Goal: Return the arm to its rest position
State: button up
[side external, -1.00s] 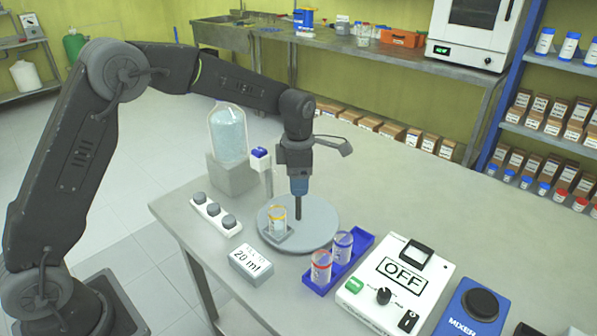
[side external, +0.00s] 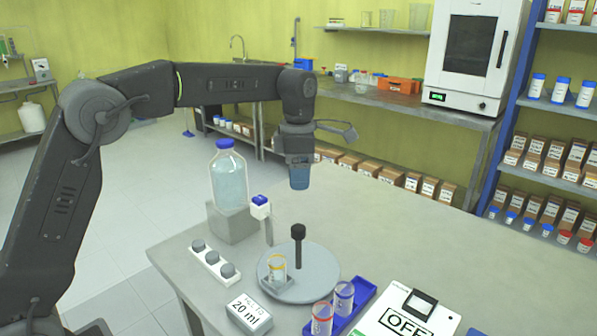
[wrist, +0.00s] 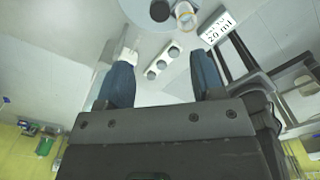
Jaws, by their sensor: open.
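On the round plate (side external: 322,286) stand a black-topped post (side external: 298,240) and a yellow-rimmed beaker (side external: 277,270). A capped bottle (side external: 229,180) stands on a grey block at left. A blue rack (side external: 358,305) holds two vials in front. The space around the gripper is clear.

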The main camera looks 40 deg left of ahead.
jog(key=s+a+r+m+t, duration=0.1)
jog(key=s+r+m+t, duration=0.3)
jog(key=s+m, duration=1)
jog(key=s+f+m, duration=0.2)
jog(key=s+m, duration=0.4)
jog(key=s, duration=0.1)
jog(key=s+f+m+t, duration=0.1)
jog(key=s+f+m, duration=0.2)
jog(key=s+m, duration=0.4)
jog(key=shift+s+a+t, duration=0.3)
jog(key=shift+s, duration=0.25)
